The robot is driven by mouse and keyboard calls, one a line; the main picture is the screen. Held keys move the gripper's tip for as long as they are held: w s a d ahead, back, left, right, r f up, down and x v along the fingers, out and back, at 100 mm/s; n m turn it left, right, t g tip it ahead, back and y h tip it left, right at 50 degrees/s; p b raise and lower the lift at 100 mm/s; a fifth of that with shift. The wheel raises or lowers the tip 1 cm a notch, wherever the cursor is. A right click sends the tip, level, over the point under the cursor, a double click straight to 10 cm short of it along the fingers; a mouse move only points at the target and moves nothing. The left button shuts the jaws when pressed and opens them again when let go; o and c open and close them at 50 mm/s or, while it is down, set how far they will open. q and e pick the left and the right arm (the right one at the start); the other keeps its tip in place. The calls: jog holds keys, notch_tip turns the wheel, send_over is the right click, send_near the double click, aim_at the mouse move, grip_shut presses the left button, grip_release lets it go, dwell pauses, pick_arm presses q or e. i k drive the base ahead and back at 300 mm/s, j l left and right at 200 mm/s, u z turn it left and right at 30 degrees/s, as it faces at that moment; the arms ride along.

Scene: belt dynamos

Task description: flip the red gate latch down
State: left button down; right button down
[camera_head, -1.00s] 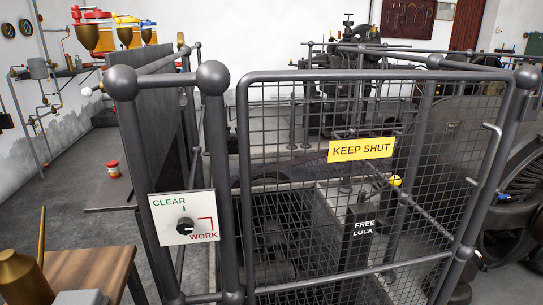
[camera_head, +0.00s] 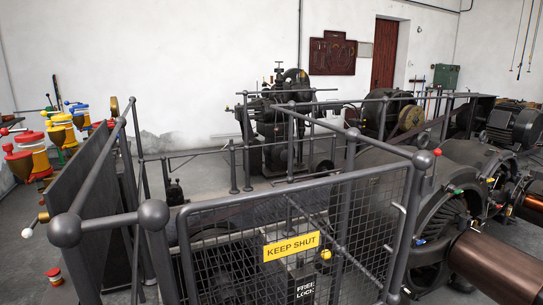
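The wire-mesh gate (camera_head: 345,215) stands in a grey tube frame in the lower middle of the head view. It carries a yellow KEEP SHUT sign (camera_head: 291,246). Neither of my grippers is in view.
Grey railings (camera_head: 100,222) with ball joints enclose the machinery. A large dark dynamo with a copper-coloured cylinder (camera_head: 497,262) stands close to the gate's right. Coloured funnels (camera_head: 60,130) and a red button (camera_head: 53,273) are at left.

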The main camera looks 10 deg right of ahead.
aim_at(437, 152)
jog(key=z, duration=1.45)
